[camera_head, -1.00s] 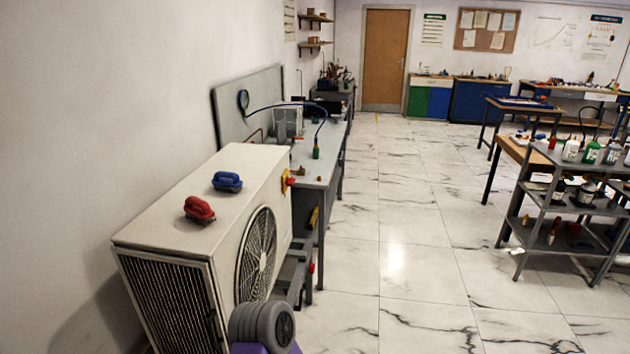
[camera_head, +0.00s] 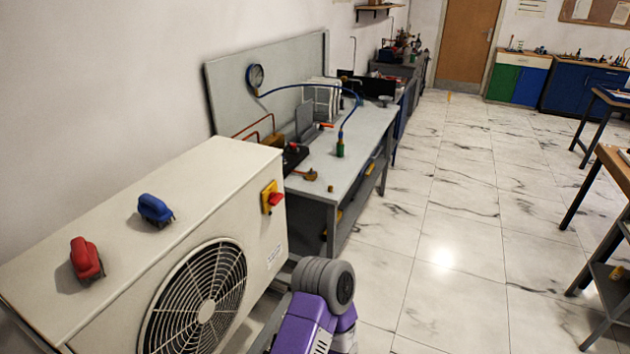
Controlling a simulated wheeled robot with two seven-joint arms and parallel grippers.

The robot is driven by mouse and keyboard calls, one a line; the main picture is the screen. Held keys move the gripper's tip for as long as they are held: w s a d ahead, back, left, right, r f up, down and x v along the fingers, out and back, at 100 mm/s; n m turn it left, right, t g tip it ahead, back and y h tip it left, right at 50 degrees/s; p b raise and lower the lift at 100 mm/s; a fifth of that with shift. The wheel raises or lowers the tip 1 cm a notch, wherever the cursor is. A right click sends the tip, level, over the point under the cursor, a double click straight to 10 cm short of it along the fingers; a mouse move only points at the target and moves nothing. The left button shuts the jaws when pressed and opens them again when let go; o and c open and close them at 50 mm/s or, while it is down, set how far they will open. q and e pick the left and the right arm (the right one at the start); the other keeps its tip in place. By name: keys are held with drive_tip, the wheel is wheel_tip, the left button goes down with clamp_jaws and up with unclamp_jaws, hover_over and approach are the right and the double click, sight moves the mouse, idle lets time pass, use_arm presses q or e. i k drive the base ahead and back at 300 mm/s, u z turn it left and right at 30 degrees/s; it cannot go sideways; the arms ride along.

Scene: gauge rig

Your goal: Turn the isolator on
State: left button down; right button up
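The isolator (camera_head: 271,197) is a yellow plate with a red rotary knob. It sits on the right end of the front face of a white fan unit (camera_head: 225,162), near the top edge. The knob's exact angle is too small to tell. A purple and grey part of my own arm shows at the bottom centre, below and right of the isolator and apart from it. No gripper fingers are in view.
A red clamp-like tool (camera_head: 86,258) and a blue one (camera_head: 155,210) lie on the unit's top. Behind stands a grey bench (camera_head: 350,150) with a gauge (camera_head: 255,76), a blue hose and a green-based fitting (camera_head: 340,146). The marble floor (camera_head: 450,215) to the right is clear.

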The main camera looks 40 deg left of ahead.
sight(274, 199)
drive_tip(key=i, duration=0.5)
drive_tip(key=u, duration=2.7)
